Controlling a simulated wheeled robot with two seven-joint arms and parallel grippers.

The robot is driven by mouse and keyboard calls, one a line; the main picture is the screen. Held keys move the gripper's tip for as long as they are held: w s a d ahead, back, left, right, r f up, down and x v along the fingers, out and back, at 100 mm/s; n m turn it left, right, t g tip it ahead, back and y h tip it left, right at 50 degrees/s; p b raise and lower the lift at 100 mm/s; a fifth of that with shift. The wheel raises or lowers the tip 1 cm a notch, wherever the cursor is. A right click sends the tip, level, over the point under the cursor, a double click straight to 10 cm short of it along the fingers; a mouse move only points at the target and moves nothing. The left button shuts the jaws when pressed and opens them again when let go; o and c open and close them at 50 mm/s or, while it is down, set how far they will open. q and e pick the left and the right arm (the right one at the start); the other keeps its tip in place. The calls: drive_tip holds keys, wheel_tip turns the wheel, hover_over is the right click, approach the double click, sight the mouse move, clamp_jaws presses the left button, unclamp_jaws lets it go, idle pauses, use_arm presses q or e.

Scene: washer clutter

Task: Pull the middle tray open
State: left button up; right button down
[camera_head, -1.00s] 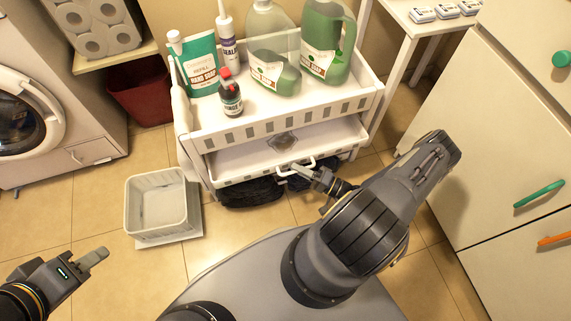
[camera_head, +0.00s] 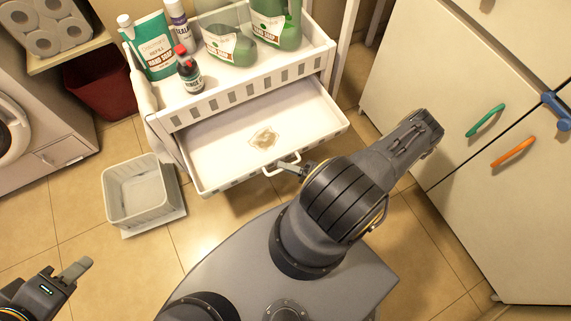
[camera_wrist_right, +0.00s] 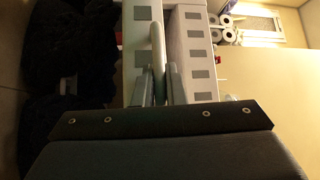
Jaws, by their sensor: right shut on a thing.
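The white middle tray (camera_head: 215,150) slides out well past the front of the white cart (camera_head: 235,98), below its top tray. Its floor shows, with a small brownish patch on it. A white bar handle (camera_head: 283,168) sits on the tray's front. My right gripper (camera_head: 297,169) is shut on this handle, near its right end. In the right wrist view the handle (camera_wrist_right: 157,42) runs between the two fingers of my right gripper (camera_wrist_right: 160,85). My left gripper (camera_head: 76,268) hangs over the floor at the lower left, away from the cart; its finger gap cannot be made out.
Soap bottles (camera_head: 228,44), a refill pouch (camera_head: 157,50) and a small dark bottle (camera_head: 189,70) stand in the top tray. A grey bin (camera_head: 138,192) stands on the floor left of the cart. A cream cabinet (camera_head: 440,80) stands at the right.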

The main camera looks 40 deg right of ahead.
drive_tip(key=c, duration=1.8)
unclamp_jaws()
drive_tip(key=shift+o, duration=0.2)
drive_tip(key=v, duration=0.8)
drive_tip(key=shift+p, duration=0.4)
